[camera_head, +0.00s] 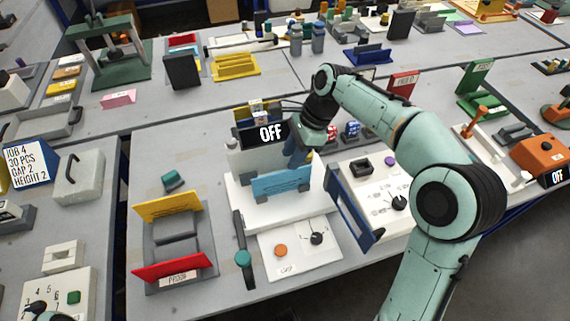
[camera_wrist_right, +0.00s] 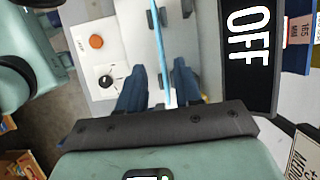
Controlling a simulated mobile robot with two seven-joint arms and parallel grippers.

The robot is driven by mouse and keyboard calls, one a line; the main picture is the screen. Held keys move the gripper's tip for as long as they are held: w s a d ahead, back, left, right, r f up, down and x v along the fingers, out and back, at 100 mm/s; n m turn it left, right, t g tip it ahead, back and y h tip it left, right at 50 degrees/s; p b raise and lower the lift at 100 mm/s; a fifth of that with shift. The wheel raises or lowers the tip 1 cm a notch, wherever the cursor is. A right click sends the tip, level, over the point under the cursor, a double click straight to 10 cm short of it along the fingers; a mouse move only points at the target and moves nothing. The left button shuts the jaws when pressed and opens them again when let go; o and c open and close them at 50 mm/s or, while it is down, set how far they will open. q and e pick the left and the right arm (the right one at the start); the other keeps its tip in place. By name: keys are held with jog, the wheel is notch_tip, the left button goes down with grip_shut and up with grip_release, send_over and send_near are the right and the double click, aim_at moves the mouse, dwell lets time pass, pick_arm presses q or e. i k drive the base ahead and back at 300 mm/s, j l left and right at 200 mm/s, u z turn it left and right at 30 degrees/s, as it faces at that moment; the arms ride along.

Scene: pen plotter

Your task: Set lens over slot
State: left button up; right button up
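A light-blue flat panel (camera_head: 282,182) stands upright at the front of a white machine base (camera_head: 250,212); it may be the lens. In the right wrist view this panel (camera_wrist_right: 161,45) shows edge-on as a thin blue strip. My right gripper (camera_head: 292,163) is over the base, just behind the panel's top edge in the head view. In the wrist view its two dark blue fingers (camera_wrist_right: 157,85) are apart, one on each side of the panel's line, with gaps visible. I cannot make out a slot clearly. My left gripper is not in view.
A black display reading OFF (camera_head: 268,133) stands close to my right gripper. A control plate (camera_head: 300,258) with an orange button and black knob lies in front. A red and yellow stand (camera_head: 175,240) is at left, a white knob panel (camera_head: 385,190) at right.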

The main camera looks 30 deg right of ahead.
aim_at(243, 258)
jog(key=k, duration=1)
